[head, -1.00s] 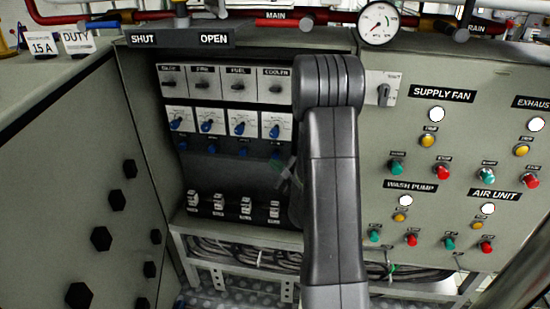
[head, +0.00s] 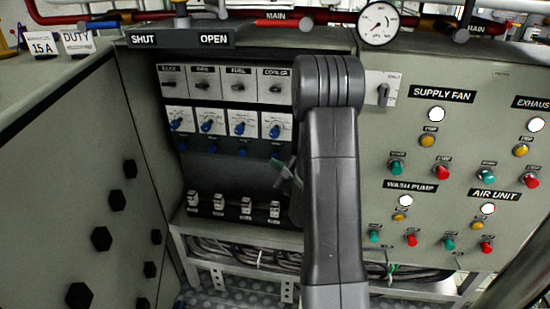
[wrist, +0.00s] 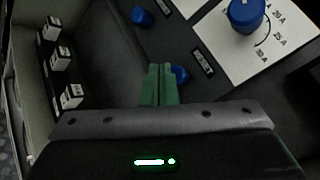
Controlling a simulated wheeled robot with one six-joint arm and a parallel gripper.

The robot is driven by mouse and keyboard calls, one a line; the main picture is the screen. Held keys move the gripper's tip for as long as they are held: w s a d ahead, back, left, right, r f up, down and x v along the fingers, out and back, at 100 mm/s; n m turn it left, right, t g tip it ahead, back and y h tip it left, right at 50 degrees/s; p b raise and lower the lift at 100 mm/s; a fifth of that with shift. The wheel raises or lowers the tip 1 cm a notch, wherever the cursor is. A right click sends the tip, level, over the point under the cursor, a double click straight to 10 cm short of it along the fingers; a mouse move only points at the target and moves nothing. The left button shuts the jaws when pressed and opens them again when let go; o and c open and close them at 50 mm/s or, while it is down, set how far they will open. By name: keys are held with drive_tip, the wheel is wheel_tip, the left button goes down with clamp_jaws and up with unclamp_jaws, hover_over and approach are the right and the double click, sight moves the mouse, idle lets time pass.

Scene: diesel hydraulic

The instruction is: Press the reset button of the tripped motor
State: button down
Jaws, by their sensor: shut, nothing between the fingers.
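A row of blue reset buttons runs under the white dial plates on the recessed panel; one shows in the head view (head: 212,151). In the wrist view one blue button (wrist: 181,75) is just right of my fingertips, partly hidden by them, and another blue button (wrist: 142,16) is farther up. I cannot tell whether the fingers touch the near button. My gripper (head: 277,163) has green fingers, shut and empty, in front of the right end of the row; the fingers also show in the wrist view (wrist: 160,68). Which motor is tripped is not clear.
A blue dial (wrist: 245,14) on a white plate stands close at upper right in the wrist view. White switch blocks (head: 219,204) line the recess bottom. The right panel has green, red and yellow buttons and a supply fan label (head: 442,94). A cabinet wall (head: 70,190) bounds the left.

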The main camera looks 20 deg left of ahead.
drive_tip(key=shift+w, duration=0.3)
drive_tip(key=shift+w+a, duration=0.2)
drive_tip(key=shift+w, duration=0.3)
idle(0.6)
drive_tip(key=shift+s, duration=0.1)
drive_tip(key=shift+s+d, duration=0.25)
drive_tip(key=shift+s, duration=0.55)
drive_tip(key=s, duration=0.2)
drive_tip(key=s+d+b, duration=0.1)
drive_tip(key=s, duration=0.2)
idle(0.4)
drive_tip(key=shift+w, duration=0.15)
idle(0.4)
